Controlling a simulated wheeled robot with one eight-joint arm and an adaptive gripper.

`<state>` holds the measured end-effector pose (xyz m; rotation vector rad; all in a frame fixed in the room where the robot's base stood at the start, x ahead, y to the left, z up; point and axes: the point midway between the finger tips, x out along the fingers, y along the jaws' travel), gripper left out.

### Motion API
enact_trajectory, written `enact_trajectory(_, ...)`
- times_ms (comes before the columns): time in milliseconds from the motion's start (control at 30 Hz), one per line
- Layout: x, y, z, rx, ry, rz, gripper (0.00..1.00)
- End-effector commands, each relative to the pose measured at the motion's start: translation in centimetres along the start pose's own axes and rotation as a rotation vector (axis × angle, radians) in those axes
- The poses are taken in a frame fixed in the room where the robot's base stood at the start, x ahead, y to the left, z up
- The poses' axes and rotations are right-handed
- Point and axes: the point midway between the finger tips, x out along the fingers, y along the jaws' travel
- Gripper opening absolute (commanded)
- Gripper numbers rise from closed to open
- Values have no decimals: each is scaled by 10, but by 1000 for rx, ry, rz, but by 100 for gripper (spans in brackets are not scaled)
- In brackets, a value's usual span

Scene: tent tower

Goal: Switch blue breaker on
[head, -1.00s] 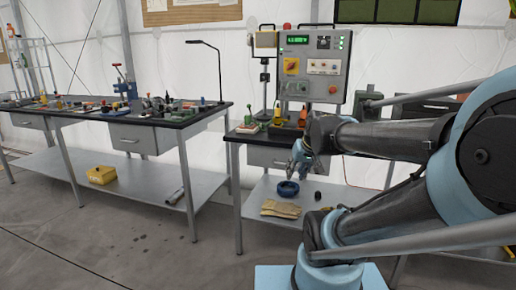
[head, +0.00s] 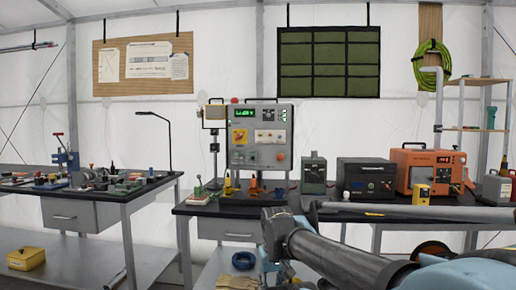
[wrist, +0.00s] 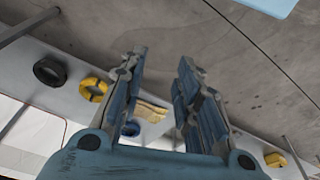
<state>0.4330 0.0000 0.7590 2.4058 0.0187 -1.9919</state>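A grey control panel (head: 259,137) stands upright at the back of the right bench in the head view. It has a green lit display, a yellow switch plate, a pale strip of small switches (head: 270,136) and a red button. The strip is too small to tell which breaker is blue or how it is set. My gripper (wrist: 160,61) is open and empty in the wrist view, its two fingers apart and pointing down towards the floor. In the head view it is low in front of the bench, below and apart from the panel, partly hidden by my arm.
The right bench (head: 343,212) carries a dark grey box (head: 314,174), a black unit (head: 366,179) and an orange unit (head: 424,171). A blue ring (head: 243,260) and gloves lie on its lower shelf. A cluttered bench (head: 112,196) stands left, with a gap between.

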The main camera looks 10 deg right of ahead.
Motion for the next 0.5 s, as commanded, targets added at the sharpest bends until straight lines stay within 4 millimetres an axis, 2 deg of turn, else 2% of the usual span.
enact_trajectory(33, 1, 0, -7, 0, -3, 0, 30)
enact_trajectory(400, 0, 0, -6, 0, -3, 0, 30)
enact_trajectory(433, 0, 0, -6, 0, -2, 0, 25)
enact_trajectory(500, -4, 0, -2, 4, 9, -2, 10)
